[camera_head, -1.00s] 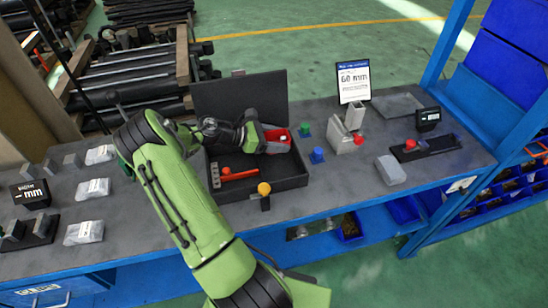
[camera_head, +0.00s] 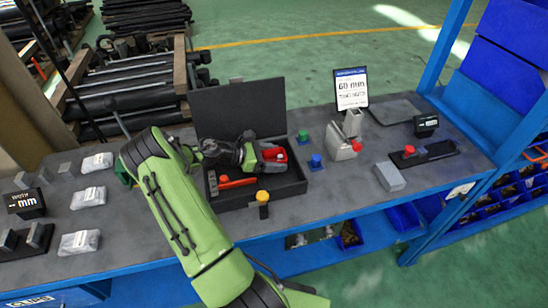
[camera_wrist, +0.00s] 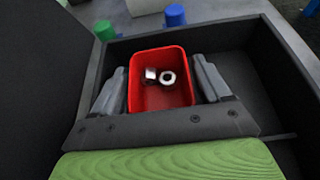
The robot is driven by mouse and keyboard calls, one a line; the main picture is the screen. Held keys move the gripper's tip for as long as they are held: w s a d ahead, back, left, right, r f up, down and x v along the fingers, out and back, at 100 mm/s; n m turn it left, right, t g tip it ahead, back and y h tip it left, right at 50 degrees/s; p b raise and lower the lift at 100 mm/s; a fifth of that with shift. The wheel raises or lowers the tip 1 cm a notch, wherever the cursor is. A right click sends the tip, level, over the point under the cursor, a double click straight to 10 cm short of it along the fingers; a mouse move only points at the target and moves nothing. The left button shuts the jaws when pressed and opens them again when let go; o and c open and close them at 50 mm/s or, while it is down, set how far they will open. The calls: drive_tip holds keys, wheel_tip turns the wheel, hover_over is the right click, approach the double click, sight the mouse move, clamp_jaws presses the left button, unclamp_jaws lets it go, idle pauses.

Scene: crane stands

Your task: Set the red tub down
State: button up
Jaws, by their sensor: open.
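The red tub (camera_wrist: 160,98) sits in the black case in the wrist view, with metal nuts (camera_wrist: 159,77) inside it. It also shows in the head view (camera_head: 273,154), partly hidden by my gripper. My gripper (camera_wrist: 158,85) is open, with one grey finger on each side of the tub. A narrow gap seems to show beside the fingers, but I cannot tell whether either touches the tub. The black case (camera_head: 290,185) stands on the grey bench with its lid up at the back.
A red-orange tool (camera_head: 236,183) lies in the case's left part. A yellow-topped post (camera_head: 262,197) stands at its front edge. Blue (camera_head: 316,160) and green (camera_head: 303,136) knobs and a grey block with a sign (camera_head: 351,88) stand to the right.

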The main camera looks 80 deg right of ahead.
drive_tip(key=p+v, duration=0.1)
drive_tip(key=v, duration=1)
drive_tip(key=shift+d+r+p, duration=0.1)
drive_tip(key=shift+r+p, duration=0.1)
drive_tip(key=shift+p, duration=0.1)
drive_tip(key=shift+v, duration=0.75)
drive_tip(key=w+a+r+m+t+y, duration=0.1)
drive_tip(key=w+a+r+m+t, duration=0.1)
drive_tip(key=a+r+t, duration=0.35)
drive_tip(key=w+a+r+m+t+y, duration=0.1)
drive_tip(key=w+a+r+t, duration=0.15)
drive_tip(key=a, duration=0.55)
drive_tip(key=w+a+r+m+t+y, duration=0.1)
drive_tip(key=w+a+r+m+t, duration=0.15)
drive_tip(key=a, duration=0.35)
drive_tip(key=s+a+r+t+y, duration=0.1)
drive_tip(key=s+a+r+t, duration=0.1)
drive_tip(key=a, duration=0.4)
drive_tip(key=s+a+r+t+y, duration=0.1)
drive_tip(key=s+a+r+t, duration=0.1)
drive_tip(key=s+a, duration=0.2)
drive_tip(key=s+a+r+t+y, duration=0.2)
drive_tip(key=s+a, duration=0.1)
drive_tip(key=a, duration=0.7)
drive_tip(key=shift+m+t, duration=0.35)
drive_tip(key=shift+d, duration=0.15)
